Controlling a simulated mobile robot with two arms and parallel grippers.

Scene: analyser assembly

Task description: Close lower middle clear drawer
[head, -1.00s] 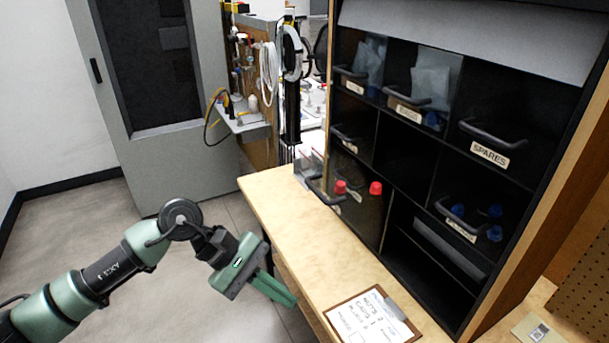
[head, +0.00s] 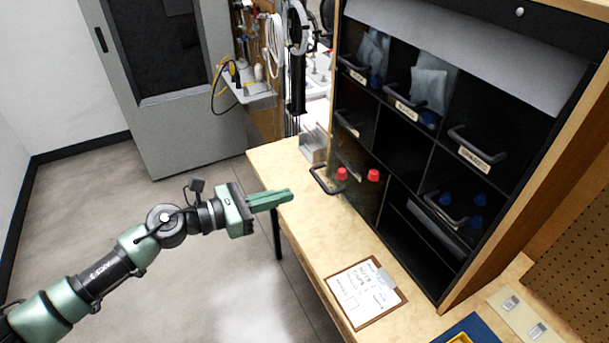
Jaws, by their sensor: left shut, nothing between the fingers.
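The black cabinet (head: 512,205) holds clear drawers in rows of compartments. A clear drawer with red-capped items (head: 358,177) is low on its left side. Its dark handle (head: 325,182) stands out over the bench, so this drawer looks pulled out. The clear panel's edges are hard to make out, and I cannot tell its exact column. My left gripper (head: 290,197) is shut and empty, its green fingers pointing right at the bench's left edge. It is left of the drawer handle and apart from it. My right gripper is not in view.
The wooden bench (head: 290,170) carries a clipboard (head: 362,290) in front of the cabinet. A drawer with blue caps (head: 462,207) sits at right. A blue tray (head: 470,328) is at the bottom edge. A grey cabinet (head: 180,100) stands behind; floor is clear at left.

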